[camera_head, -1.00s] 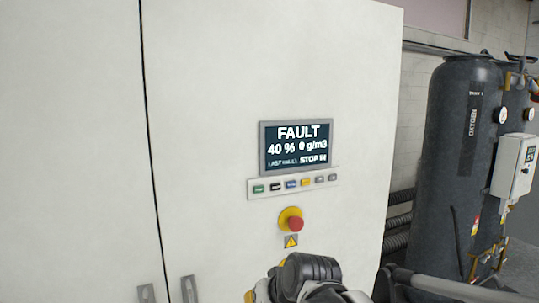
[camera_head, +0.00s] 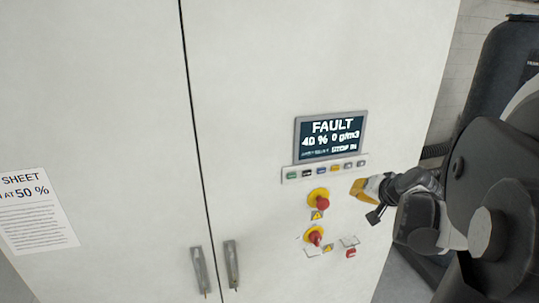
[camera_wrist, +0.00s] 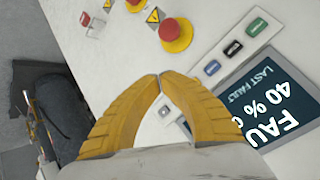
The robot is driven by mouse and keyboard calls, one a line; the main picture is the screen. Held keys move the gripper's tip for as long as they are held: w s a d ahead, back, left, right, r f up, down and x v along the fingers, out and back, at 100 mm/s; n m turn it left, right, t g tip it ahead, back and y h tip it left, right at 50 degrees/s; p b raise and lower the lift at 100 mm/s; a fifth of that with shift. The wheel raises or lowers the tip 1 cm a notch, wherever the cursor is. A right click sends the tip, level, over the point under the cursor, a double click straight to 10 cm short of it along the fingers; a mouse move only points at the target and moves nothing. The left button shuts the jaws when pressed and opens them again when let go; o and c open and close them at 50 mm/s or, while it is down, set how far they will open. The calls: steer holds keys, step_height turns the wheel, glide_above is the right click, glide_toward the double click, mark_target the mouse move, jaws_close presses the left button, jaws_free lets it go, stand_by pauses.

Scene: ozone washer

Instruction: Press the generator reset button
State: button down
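The generator's cabinet carries a button strip (camera_head: 285,177) under a screen (camera_head: 331,135) reading FAULT, 40 % and 0 g/m3. From left, the strip has green (camera_head: 291,175), black (camera_head: 306,173), blue (camera_head: 321,170), yellow (camera_head: 335,168) and two grey buttons. Their labels are too small to read, so I cannot tell which is reset. My gripper (camera_head: 356,188) is just below the strip's right end. In the wrist view its yellow fingertips (camera_wrist: 160,76) meet, with nothing held. A grey button (camera_wrist: 165,111) shows between the fingers; the yellow one is hidden. Contact cannot be told.
A red emergency stop (camera_head: 322,202) on a yellow base sits below the strip, left of my gripper. Another red knob (camera_head: 315,237) and a small red switch (camera_head: 351,253) are lower. Door handles (camera_head: 231,263) protrude at lower left. A dark tank (camera_head: 490,75) stands right.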

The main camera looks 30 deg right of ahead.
steer(key=shift+w, duration=0.1)
glide_toward(335, 175)
steer(key=shift+s+f+b+x, duration=0.1)
steer(key=shift+f+b+x, duration=0.05)
steer(key=shift+x, duration=0.8)
steer(key=shift+s+f+b+x, duration=0.1)
steer(key=shift+b+x, duration=0.05)
steer(key=shift+x, duration=0.75)
steer(key=shift+s+f+b+x, duration=0.15)
steer(key=shift+x, duration=0.8)
steer(key=shift+w, duration=0.15)
steer(key=shift+w+d, duration=0.15)
steer(key=shift+w, duration=0.1)
steer(key=shift+w+d+b, duration=0.1)
steer(key=shift+w+b, duration=0.2)
steer(key=shift+w, duration=0.15)
steer(key=shift+s, duration=0.1)
steer(key=shift+s+a, duration=0.2)
steer(key=shift+s, duration=0.6)
